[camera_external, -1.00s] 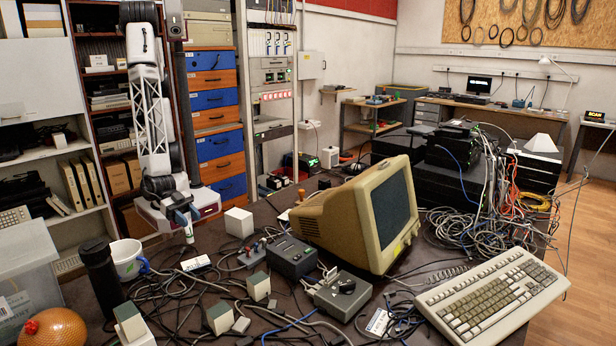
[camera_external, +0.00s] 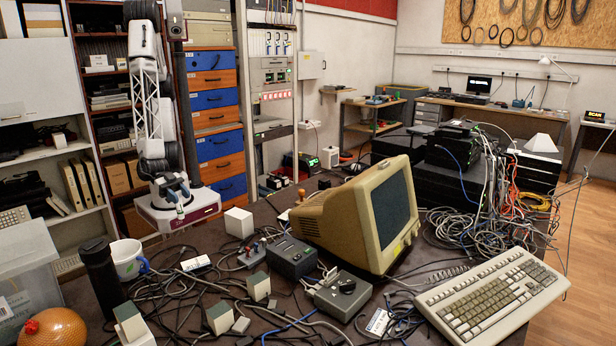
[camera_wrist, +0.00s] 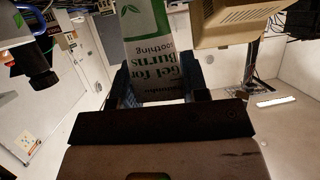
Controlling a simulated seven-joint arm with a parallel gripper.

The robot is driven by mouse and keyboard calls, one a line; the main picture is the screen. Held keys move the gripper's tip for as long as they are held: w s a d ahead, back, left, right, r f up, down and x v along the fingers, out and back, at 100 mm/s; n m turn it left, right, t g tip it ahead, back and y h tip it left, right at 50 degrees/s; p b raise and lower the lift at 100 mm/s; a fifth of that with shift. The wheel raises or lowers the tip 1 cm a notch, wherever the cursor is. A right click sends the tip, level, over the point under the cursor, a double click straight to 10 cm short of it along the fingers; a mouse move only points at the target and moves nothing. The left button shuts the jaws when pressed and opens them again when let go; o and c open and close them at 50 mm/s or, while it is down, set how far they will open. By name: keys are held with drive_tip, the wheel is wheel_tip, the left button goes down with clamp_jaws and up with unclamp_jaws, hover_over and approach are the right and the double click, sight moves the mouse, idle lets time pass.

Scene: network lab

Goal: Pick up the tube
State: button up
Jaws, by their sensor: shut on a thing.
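The tube (camera_wrist: 150,55) is white and green with the printed words "Gel for Burns". In the wrist view it stands between the two dark fingers of my gripper (camera_wrist: 163,92), which are shut on it. Its far end runs out of the top of that view. In the external view my gripper (camera_external: 181,213) is above the back left of the dark table, behind the white mug. Little of the tube can be made out there.
A white mug (camera_external: 128,259) and a black bottle (camera_external: 102,277) stand at the table's left. Tangled cables, small boxes and a grey switch box (camera_external: 291,257) cover the middle. A beige monitor (camera_external: 330,222) and a keyboard (camera_external: 492,297) are to the right.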

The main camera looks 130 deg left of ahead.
drive_tip(key=shift+s+a+r, duration=0.1)
drive_tip(key=shift+s, duration=0.35)
drive_tip(key=shift+w, duration=0.1)
idle(0.6)
